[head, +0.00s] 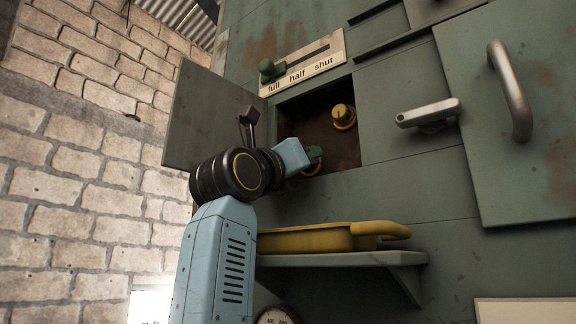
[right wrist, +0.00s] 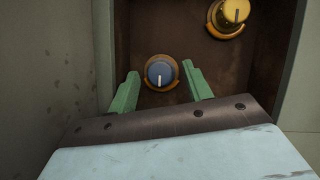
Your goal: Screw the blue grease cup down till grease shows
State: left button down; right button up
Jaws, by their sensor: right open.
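The blue grease cup (right wrist: 160,73) sits on the back wall of a dark square recess, with an orange-brown collar at its lower edge. A white line on its face points down. My right gripper (right wrist: 161,77) is open, its green fingers on either side of the cup, with a visible gap on each side. In the head view my right gripper (head: 313,157) reaches into the recess and hides most of the blue cup. I cannot make out any grease at the cup. My left gripper is not in view.
A yellow cup (head: 343,116) sits higher right in the recess. An open door (head: 205,115) stands left of it. A lever plate (head: 303,62) marked full, half, shut is above. A yellow tray (head: 310,240) rests on a shelf below. Metal handles (head: 428,113) are at right.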

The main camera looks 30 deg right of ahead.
jog(key=b+v, duration=0.4)
jog(key=v, duration=0.8)
jog(key=shift+a+f, duration=0.1)
jog(key=shift+f, duration=0.05)
jog(key=shift+s+a+f, duration=0.1)
jog(key=shift+s+a, duration=0.1)
jog(key=shift+a, duration=0.15)
